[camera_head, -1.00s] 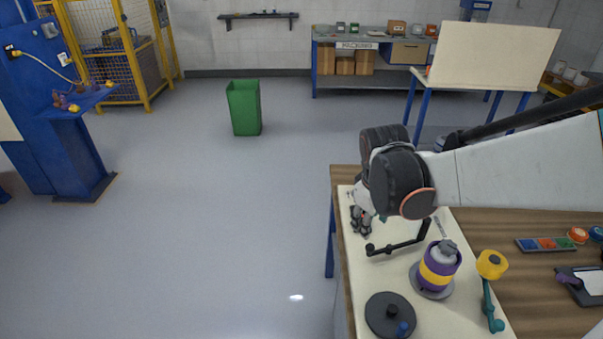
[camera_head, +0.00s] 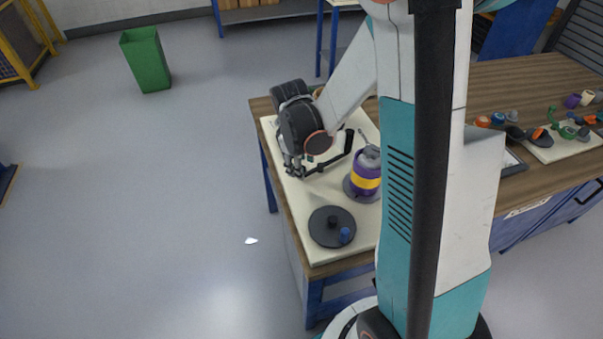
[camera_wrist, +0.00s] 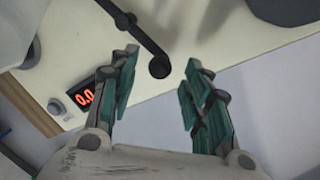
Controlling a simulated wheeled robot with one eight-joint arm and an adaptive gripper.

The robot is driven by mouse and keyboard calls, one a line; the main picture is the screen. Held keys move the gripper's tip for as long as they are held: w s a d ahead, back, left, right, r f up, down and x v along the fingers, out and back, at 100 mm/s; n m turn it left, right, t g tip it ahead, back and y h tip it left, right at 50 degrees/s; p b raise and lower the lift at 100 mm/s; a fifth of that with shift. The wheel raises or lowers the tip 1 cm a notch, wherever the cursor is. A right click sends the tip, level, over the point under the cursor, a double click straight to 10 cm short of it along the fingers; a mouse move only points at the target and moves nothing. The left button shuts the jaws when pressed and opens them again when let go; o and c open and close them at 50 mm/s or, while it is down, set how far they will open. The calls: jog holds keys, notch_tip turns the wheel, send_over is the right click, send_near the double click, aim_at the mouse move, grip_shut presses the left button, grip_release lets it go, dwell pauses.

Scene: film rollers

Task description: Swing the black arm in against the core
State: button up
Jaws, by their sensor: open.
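The black arm (camera_head: 327,164) lies over the cream board, running left from an upright post, apart from the core. The core (camera_head: 366,170) is a purple and yellow cylinder with a grey top, standing on a grey round base. My gripper (camera_head: 294,172) is over the board's left side, at the arm's free end. In the wrist view the black arm (camera_wrist: 134,27) comes down from the top, and its round end lies between my open fingers (camera_wrist: 160,60), near their tips. I cannot tell whether they touch it. The core is not in the wrist view.
A dark disc (camera_head: 325,232) with a blue knob lies on the board (camera_head: 290,213) in front of the core. A red digital display (camera_wrist: 83,98) sits by the board's edge in the wrist view. My own column hides the board's right part. Open floor lies left of the table.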

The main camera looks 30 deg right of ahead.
jog(key=shift+w+d+f+b, duration=0.15)
jog(key=shift+f+b, duration=0.1)
jog(key=shift+f, duration=0.7)
jog(key=shift+w+d+f+b, duration=0.15)
jog(key=shift+f+b, duration=0.1)
jog(key=shift+f, duration=0.65)
jog(key=shift+s, duration=0.1)
jog(key=shift+c, duration=0.6)
grip_shut()
